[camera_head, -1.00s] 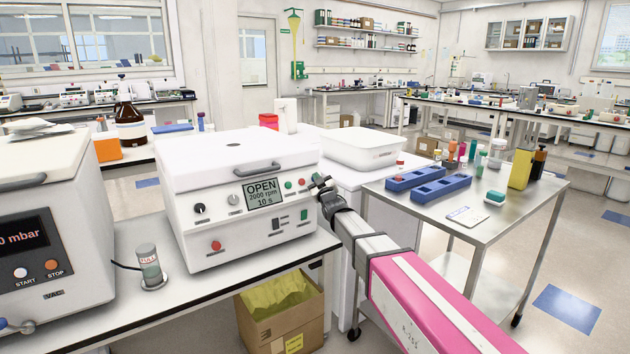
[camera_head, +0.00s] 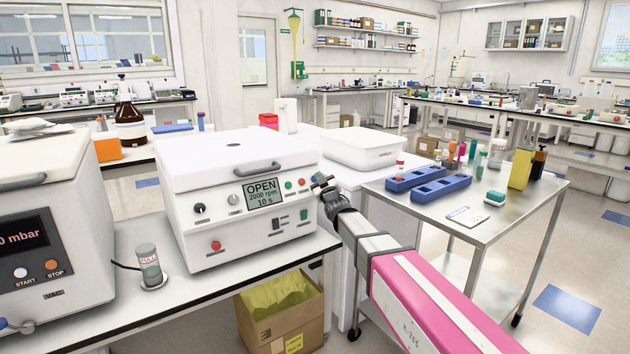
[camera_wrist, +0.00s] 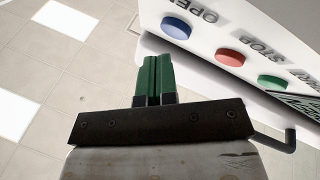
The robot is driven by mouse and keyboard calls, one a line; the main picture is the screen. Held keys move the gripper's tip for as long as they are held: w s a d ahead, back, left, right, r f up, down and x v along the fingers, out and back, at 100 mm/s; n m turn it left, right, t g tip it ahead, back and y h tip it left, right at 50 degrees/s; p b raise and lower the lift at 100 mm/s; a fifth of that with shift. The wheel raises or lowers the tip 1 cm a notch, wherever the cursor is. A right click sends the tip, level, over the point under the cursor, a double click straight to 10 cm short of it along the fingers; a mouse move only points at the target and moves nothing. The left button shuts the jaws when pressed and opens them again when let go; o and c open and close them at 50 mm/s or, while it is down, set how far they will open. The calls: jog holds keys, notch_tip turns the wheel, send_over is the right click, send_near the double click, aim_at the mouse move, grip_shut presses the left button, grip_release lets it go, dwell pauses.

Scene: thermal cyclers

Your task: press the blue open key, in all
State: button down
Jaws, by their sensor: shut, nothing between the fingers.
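The white centrifuge (camera_head: 205,235) stands on the bench, and its display (camera_head: 263,193) reads OPEN, 2000 rpm, 10 s. Its lid (camera_head: 220,155) lies flat on top. In the wrist view, the round blue open key (camera_wrist: 176,28) sits at the panel's end under the label OPEN, beside the red stop key (camera_wrist: 230,57) and a green key (camera_wrist: 271,82). My gripper (camera_head: 324,184) is at the right end of the panel. In the wrist view its green fingertips (camera_wrist: 158,60) are together and empty, just short of the blue key, with a small gap showing.
A vacuum unit (camera_head: 60,280) stands on the left, with a small capped container (camera_head: 149,266) between it and the centrifuge. A steel cart (camera_head: 480,262) with blue racks (camera_head: 441,190) is on the right. A white tub (camera_head: 362,152) stands behind my gripper.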

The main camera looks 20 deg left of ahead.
jog(key=shift+s+d+r, duration=0.55)
jog(key=shift+s+d, duration=0.2)
jog(key=shift+d, duration=0.1)
jog(key=shift+s+d+r, duration=0.5)
jog(key=shift+s+d, duration=0.2)
jog(key=shift+d, duration=0.1)
